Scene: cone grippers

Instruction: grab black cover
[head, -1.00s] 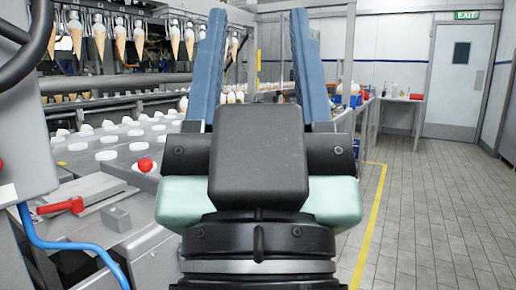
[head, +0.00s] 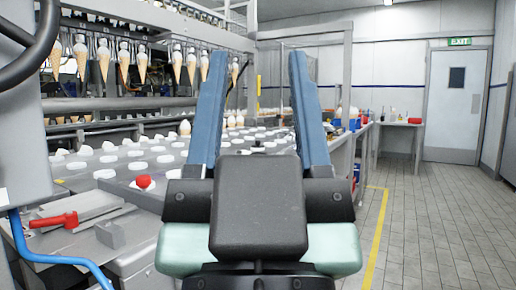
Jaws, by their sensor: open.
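My gripper (head: 258,62) is in the middle of the head view. Its two long blue fingers point up and away from me and stand wide apart, with nothing held between them. A dark block on my gripper's body hides what lies below it. A small dark piece (head: 258,147) shows between the fingers, low in the gap, beyond the block and apart from both fingers. It may be the black cover, but it is too small to tell. No other clear black cover shows.
A machine deck with several white round caps (head: 137,166) lies to the left, with a red knob (head: 144,182) and a red handle (head: 54,221). Cones (head: 103,62) hang above. A side table (head: 400,124) stands at the back. The tiled floor (head: 440,215) at right is clear.

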